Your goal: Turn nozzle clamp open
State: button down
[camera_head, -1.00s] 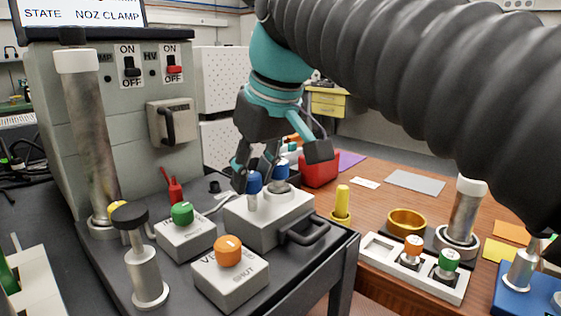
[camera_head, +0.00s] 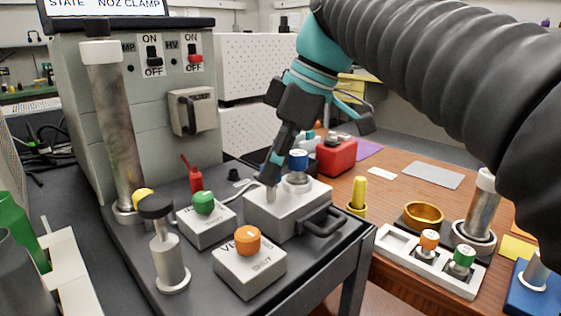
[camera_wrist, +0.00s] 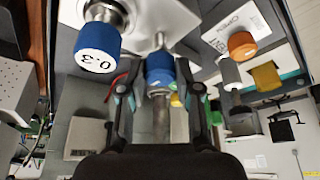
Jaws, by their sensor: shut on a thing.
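The grey nozzle block (camera_head: 262,218) sits on the dark cart top, with a black loop handle at its front. A short metal post (camera_head: 271,193) rises from it; its blue clamp knob (camera_wrist: 159,66) shows between my fingers in the wrist view. The screen (camera_head: 100,7) reads "STATE NOZ CLAMP".
A green-knob box (camera_head: 207,222) and an orange-knob valve box (camera_head: 249,270) marked "SHUT" stand close by. A black-topped post (camera_head: 168,245) is at front left. The wooden table at right holds a brass ring (camera_head: 423,215) and a white nozzle rack (camera_head: 395,256).

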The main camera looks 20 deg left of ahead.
jog(key=shift+n, duration=0.7)
jog(key=c, duration=0.8)
grip_release()
jog(key=v, duration=0.7)
jog(key=shift+w+r, duration=0.2)
